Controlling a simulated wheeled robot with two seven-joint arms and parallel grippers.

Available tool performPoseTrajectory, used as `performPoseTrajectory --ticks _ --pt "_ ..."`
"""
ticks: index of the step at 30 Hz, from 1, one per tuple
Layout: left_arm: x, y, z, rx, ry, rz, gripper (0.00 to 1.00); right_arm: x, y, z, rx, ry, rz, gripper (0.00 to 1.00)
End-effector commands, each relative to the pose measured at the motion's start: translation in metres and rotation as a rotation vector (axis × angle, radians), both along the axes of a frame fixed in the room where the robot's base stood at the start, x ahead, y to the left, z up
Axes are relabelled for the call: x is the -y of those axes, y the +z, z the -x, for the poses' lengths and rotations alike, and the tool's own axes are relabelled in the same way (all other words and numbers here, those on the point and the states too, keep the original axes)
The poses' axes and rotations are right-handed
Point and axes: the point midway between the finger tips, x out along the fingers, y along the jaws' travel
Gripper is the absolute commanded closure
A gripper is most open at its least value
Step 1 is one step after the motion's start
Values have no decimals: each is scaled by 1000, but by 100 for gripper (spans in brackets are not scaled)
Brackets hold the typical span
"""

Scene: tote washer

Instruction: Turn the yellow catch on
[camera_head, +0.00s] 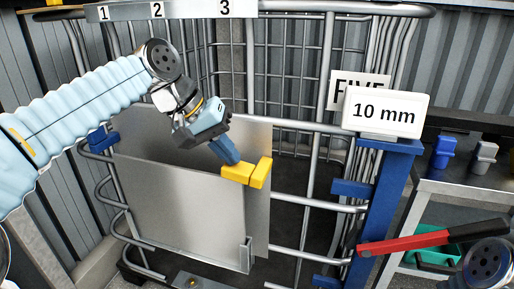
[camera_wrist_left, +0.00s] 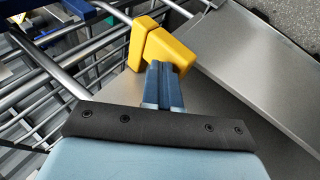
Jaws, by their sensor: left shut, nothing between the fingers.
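The yellow catch (camera_head: 261,173) sits at the top right edge of a grey metal panel (camera_head: 180,205) on the wire cage. It has two blocky parts side by side. It also shows in the left wrist view (camera_wrist_left: 172,47), just beyond my fingertips. My left gripper (camera_head: 232,158) comes down from the upper left, with its blue fingers shut and empty. Its tips are at the catch's left part; I cannot tell whether they touch it. In the left wrist view the closed fingers (camera_wrist_left: 163,72) partly cover the catch's lower edge. My right gripper is not in view.
Cage bars (camera_head: 315,150) surround the panel. A blue post (camera_head: 392,190) with a "10 mm" sign (camera_head: 386,110) stands to the right. A bench (camera_head: 470,185) holds blue and grey items.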

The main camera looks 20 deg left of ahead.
Motion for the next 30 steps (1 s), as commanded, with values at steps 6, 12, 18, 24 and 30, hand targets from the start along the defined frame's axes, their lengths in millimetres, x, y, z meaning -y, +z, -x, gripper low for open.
performPoseTrajectory --ticks 6,12,18,24,30 --pt "-5 -7 0 -1 0 27 100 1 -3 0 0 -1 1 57" --pt "-7 -9 0 -1 0 24 100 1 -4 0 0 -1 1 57" --pt "-8 -10 0 -2 0 24 100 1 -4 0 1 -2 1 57" --pt "-8 -11 0 -3 0 23 100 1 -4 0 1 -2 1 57" --pt "-7 -7 -1 -5 -1 22 100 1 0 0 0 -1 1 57"
